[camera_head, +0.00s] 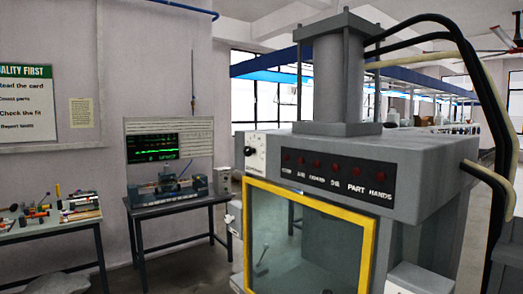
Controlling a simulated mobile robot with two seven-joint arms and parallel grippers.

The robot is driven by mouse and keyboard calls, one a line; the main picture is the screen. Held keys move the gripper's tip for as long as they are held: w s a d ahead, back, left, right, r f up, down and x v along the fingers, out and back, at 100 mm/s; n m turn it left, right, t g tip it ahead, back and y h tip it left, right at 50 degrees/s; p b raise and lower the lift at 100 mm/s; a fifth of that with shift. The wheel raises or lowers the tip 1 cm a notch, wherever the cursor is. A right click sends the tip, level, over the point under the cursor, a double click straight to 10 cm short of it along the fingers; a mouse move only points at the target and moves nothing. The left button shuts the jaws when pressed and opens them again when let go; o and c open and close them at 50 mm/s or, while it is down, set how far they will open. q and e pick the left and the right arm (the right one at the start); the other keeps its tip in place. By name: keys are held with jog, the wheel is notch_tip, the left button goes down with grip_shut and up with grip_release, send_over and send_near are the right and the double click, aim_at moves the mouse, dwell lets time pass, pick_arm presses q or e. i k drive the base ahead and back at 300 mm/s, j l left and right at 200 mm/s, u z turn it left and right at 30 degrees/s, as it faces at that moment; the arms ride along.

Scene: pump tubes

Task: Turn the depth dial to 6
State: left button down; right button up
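A small white dial plate with a dark knob at its left side (255,153) is on the upper left front of the large grey machine (428,165). I take this to be the depth dial. Its markings and setting are too small to read. Neither of my grippers shows in this view.
A yellow-framed window (315,199) is below the label panel (337,178) with red lamps. Black hoses curve down at the right. A bench with a green-lit screen (152,148) and a table of parts (50,228) stand left. Floor shows between them and the machine.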

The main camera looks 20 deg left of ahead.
aim_at(247, 151)
jog(key=i+j+z, duration=0.2)
jog(key=j, duration=0.35)
jog(key=j+z, duration=0.15)
jog(key=j, duration=0.35)
jog(key=i+j, duration=0.1)
jog(key=j, duration=0.65)
jog(key=i+j+z, duration=0.15)
jog(key=j, duration=1.3)
jog(key=i+z, duration=0.05)
jog(key=i, duration=0.05)
